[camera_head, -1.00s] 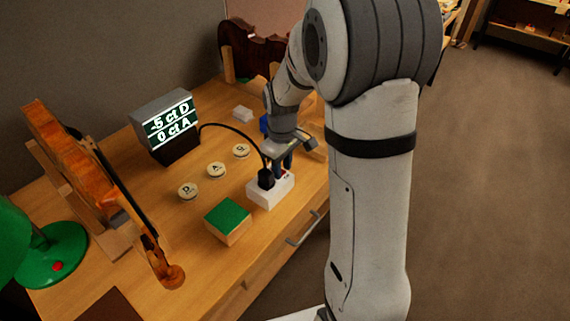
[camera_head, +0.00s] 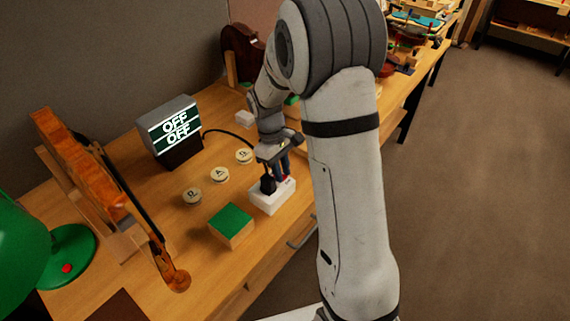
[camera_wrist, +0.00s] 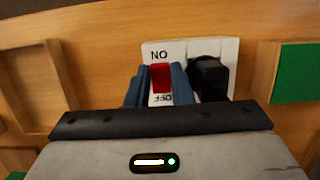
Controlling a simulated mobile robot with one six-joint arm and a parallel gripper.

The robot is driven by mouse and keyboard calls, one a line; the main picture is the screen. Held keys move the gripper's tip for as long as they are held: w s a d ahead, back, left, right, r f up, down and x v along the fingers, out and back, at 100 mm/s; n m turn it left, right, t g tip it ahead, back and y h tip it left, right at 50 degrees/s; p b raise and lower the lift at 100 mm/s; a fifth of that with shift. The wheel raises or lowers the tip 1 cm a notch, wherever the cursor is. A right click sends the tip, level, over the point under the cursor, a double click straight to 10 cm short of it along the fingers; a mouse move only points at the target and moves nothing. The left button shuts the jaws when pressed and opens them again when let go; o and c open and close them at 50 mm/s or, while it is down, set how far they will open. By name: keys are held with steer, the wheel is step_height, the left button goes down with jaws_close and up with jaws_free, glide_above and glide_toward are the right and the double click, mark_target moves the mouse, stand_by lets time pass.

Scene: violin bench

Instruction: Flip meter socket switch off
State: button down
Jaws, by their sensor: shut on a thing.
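The meter socket (camera_head: 272,198) is a white block on the bench, with a black plug (camera_head: 268,184) in it. In the wrist view the socket (camera_wrist: 222,46) shows a red rocker switch (camera_wrist: 160,76) between the marks "NO" and "OFF", beside the black plug (camera_wrist: 208,76). My gripper (camera_head: 282,166) is over the socket; in the wrist view its blue fingers (camera_wrist: 160,84) are on either side of the red switch, shut on it. The fingers hide the switch's sides. The meter (camera_head: 174,126) reads "OFF" on both lines.
A green-topped wooden block (camera_head: 231,222) stands just in front of the socket. Round buttons (camera_head: 219,174) marked with letters lie to its left. A violin (camera_head: 95,185) leans on a stand at left, with a green lamp (camera_head: 68,258) beside it. The black cable runs behind the socket.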

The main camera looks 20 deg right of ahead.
steer(key=shift+w+r, duration=0.1)
steer(key=c, duration=1.6)
jaws_free()
steer(key=shift+o, duration=0.2)
steer(key=v, duration=0.7)
steer(key=shift+a+r+b, duration=0.15)
steer(key=shift+r+b, duration=0.15)
steer(key=shift+r, duration=0.05)
steer(key=shift+w, duration=0.15)
